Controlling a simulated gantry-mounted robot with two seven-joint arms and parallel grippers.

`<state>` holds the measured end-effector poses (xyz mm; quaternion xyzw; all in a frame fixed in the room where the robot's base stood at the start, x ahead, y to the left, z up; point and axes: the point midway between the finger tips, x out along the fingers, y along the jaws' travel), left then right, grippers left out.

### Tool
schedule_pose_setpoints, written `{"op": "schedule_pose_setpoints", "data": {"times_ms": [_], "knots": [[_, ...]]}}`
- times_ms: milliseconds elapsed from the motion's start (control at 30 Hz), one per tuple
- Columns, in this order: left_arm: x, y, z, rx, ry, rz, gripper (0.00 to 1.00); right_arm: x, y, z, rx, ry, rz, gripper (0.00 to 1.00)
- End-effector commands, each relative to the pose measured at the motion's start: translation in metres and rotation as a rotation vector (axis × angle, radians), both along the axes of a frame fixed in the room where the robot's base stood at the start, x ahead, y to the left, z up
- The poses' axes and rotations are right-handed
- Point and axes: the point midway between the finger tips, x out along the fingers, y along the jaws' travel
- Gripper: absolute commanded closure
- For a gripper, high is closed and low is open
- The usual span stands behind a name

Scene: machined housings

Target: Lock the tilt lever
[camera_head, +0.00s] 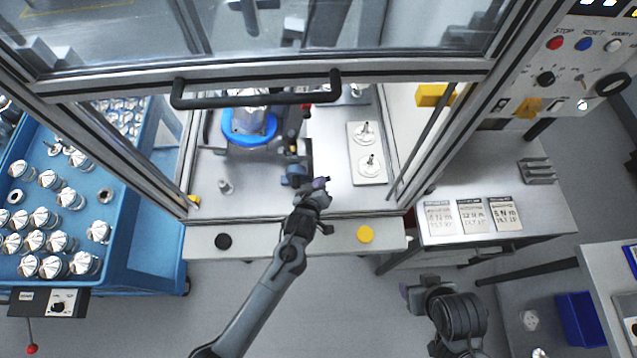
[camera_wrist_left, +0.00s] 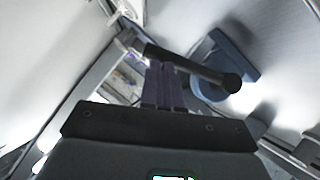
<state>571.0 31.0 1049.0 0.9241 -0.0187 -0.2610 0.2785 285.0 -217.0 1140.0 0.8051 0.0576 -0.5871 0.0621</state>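The left wrist view shows a dark rod with a rounded end (camera_wrist_left: 205,72), which looks like the tilt lever. It crosses at the tips of my left gripper (camera_wrist_left: 163,66). The two purple fingers lie close together and look shut. The rod overlaps their tips; I cannot tell whether they touch it. In the head view my left gripper (camera_head: 321,183) is at the front opening of the machine enclosure, just right of a dark and blue mechanism (camera_head: 294,170). The blue-ringed fixture (camera_head: 249,128) stands behind it to the left. My right gripper (camera_head: 406,291) hangs low at right, away from the machine; its opening is unclear.
A black door handle bar (camera_head: 257,94) and metal frame posts surround the opening. A plate with two metal parts (camera_head: 367,180) lies inside at right. Black (camera_head: 223,241) and yellow (camera_head: 365,234) buttons are on the front ledge. A blue cart (camera_head: 140,262) with several parts stands left.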

Motion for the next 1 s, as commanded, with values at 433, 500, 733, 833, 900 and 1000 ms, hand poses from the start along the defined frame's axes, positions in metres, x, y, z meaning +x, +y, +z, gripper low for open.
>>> {"op": "schedule_pose_setpoints", "data": {"times_ms": [433,500,733,833,900,1000], "knots": [[-0.002,-0.002,0.006,-0.001,0.004,-0.007,1.00,0.000,0.000,0.008,0.001,0.000,-0.001,0.42],[-0.003,0.000,0.011,-0.001,0.005,-0.006,1.00,0.000,0.000,0.014,0.001,0.000,-0.001,0.42],[-0.008,0.006,0.040,0.001,0.004,-0.005,1.00,0.000,0.000,0.047,0.001,0.000,-0.001,0.42],[-0.020,0.007,0.040,0.000,0.003,-0.007,1.00,0.000,0.000,0.044,0.002,-0.006,0.000,0.42],[-0.031,0.008,0.047,-0.001,0.003,-0.006,1.00,0.001,0.001,0.042,0.003,-0.008,0.000,0.42],[-0.046,0.010,0.056,0.000,0.003,-0.006,1.00,0.000,0.000,0.037,0.001,0.000,-0.001,0.42]]}}
